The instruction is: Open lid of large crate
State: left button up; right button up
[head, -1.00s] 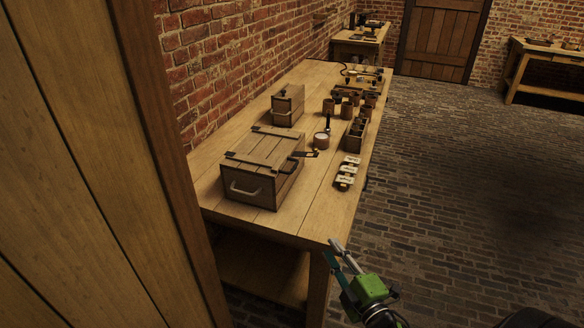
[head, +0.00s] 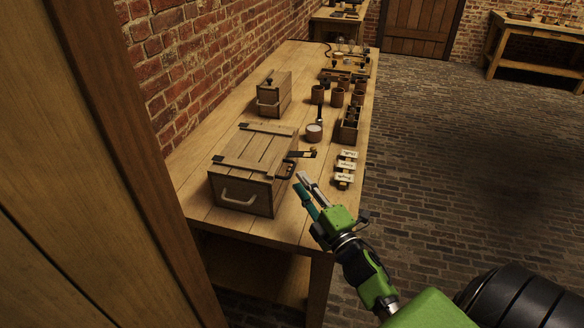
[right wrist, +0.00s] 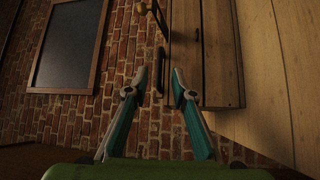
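The large crate (head: 236,188) is a wooden box on the near end of the workbench. Its lid (head: 254,151), with cross battens, lies shut on top. A pale handle (head: 239,200) is on its near side and a dark latch-like part (head: 289,169) on its right side. My right gripper (head: 302,184) is just right of the crate, apart from it, pointing toward it. In the right wrist view its two teal fingers (right wrist: 161,82) are spread with nothing between them, and wooden planks, probably the crate, show beyond. My left gripper is not in view.
The workbench (head: 188,171) also bears a smaller wooden box (head: 274,94), a round white-topped jar (head: 314,132), several brown cups and a row of small cards (head: 346,167). A brick wall (head: 180,60) runs along the left. The brick floor (head: 440,170) at right is open.

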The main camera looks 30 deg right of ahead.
aim_at(292, 171)
jog(key=w, duration=0.5)
jog(key=shift+w+d+r+p, duration=0.25)
jog(key=shift+w+r+p, duration=0.05)
jog(key=shift+r+p, duration=0.1)
jog(key=shift+w, duration=0.15)
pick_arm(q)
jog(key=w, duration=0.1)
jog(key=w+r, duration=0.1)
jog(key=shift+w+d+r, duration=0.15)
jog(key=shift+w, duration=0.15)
pick_arm(e)
grip_shut()
